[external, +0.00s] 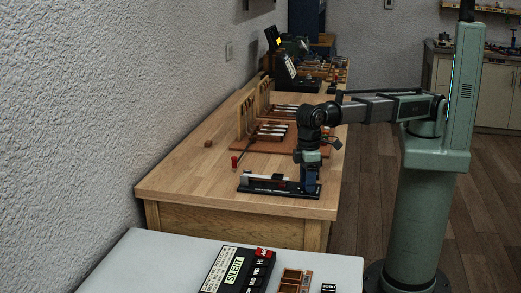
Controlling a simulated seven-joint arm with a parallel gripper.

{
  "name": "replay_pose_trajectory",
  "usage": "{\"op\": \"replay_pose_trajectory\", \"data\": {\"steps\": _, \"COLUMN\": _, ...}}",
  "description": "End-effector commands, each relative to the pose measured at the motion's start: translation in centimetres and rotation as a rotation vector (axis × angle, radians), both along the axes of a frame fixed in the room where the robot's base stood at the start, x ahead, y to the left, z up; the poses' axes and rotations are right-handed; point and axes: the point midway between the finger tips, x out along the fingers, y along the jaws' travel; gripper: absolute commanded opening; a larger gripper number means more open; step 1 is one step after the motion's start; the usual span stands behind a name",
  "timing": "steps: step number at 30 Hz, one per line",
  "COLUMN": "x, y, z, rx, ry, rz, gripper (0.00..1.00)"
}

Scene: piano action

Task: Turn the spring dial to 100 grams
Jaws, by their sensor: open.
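A long low device with a black base (262,189) sits near the front end of the wooden bench. It carries a pale bar and a small red part. White lettering on its front is too small to read. I cannot make out a spring dial or any gram marks on it. My gripper (309,188) points down over the right end of this device, with its fingers open. The fingertips are small and dark against the black base, so I cannot tell whether they touch anything.
A red peg-like piece (234,162) and a small brown block (208,144) are on the wooden bench (190,172). Piano key models on a reddish-brown board (265,146) stand behind. A grey table (150,265) in front holds a black box reading SILENT (236,268).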

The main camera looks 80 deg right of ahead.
Motion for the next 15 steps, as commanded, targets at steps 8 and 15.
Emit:
{"op": "replay_pose_trajectory", "data": {"steps": 8, "x": 0.0, "y": 0.0, "z": 0.5, "rx": 0.001, "ry": -0.001, "rz": 0.000, "gripper": 0.57}}
{"op": "replay_pose_trajectory", "data": {"steps": 15, "x": 0.1, "y": 0.1, "z": 3.7, "rx": 0.003, "ry": -0.001, "rz": 0.000, "gripper": 0.57}}
